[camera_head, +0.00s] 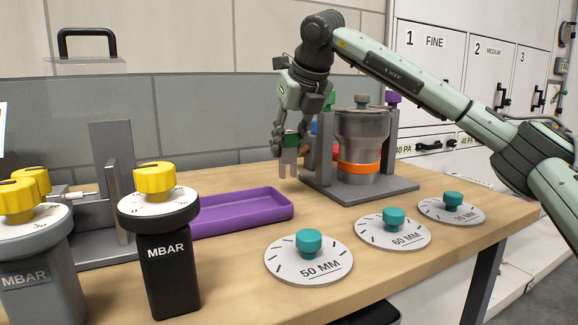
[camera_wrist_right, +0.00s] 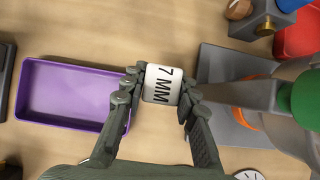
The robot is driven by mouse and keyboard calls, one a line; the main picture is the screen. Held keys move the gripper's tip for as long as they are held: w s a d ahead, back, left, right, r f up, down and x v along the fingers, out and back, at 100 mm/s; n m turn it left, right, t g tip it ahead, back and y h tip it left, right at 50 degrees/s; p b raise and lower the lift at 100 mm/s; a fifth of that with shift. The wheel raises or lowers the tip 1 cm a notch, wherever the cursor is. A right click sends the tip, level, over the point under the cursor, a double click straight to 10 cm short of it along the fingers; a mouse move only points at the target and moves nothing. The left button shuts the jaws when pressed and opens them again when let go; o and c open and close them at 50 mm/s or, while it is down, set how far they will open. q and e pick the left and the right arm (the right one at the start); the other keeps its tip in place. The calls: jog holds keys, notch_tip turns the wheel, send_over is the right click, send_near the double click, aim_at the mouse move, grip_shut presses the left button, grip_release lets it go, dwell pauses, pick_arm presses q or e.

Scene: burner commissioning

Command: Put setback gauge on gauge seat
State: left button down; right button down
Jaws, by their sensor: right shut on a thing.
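My left gripper is not in view.
The purple tray (camera_head: 285,210) looks empty. A metal burner cup (camera_head: 362,132) with an orange band stands on a grey base (camera_head: 385,191). Discs marked 50 MM (camera_head: 290,270), 60 MM (camera_head: 377,236) and 70 MM line the front. MBAR posts (camera_head: 168,270) with yellow knobs stand left.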

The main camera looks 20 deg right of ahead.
aim_at(293, 157)
jog(key=shift+w+d+f, duration=0.1)
jog(key=shift+d+f, duration=0.25)
jog(key=shift+d, duration=0.15)
notch_tip(293, 157, down, 3)
jog(key=shift+f, duration=0.5)
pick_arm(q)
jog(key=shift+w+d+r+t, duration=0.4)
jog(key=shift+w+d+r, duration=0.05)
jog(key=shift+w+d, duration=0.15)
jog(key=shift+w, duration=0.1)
pick_arm(e)
jog(key=c, duration=1.4)
grip_release()
jog(key=shift+o, duration=1.1)
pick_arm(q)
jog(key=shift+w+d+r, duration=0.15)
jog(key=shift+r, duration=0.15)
